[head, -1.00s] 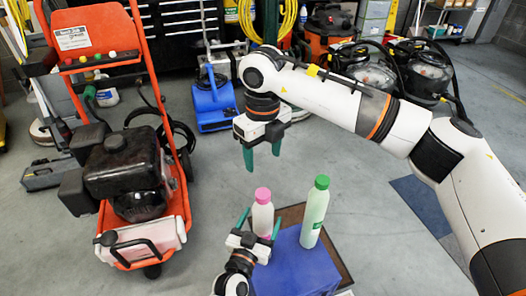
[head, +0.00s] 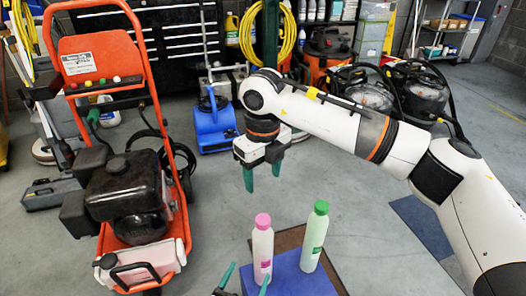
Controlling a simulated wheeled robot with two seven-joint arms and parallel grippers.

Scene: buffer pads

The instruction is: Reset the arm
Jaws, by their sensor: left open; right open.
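My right gripper (head: 262,178) hangs in the middle of the head view with its green fingers pointing down, apart and empty. It is above and behind the bottles, touching nothing. My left gripper (head: 246,281) is at the bottom edge, its green fingertips apart, its body mostly cut off. A white bottle with a pink cap (head: 263,252) stands upright close to the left fingertips; I cannot tell whether they touch it. A bottle with a green cap and green label (head: 315,238) stands upright to its right. Both stand at the blue block (head: 300,283).
The blue block sits on a brown-topped stand (head: 290,238). An orange pressure washer (head: 135,205) stands on the left. A blue blower (head: 215,125) and vacuum cleaners (head: 415,88) stand behind. Grey floor (head: 215,215) is free between the washer and the stand.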

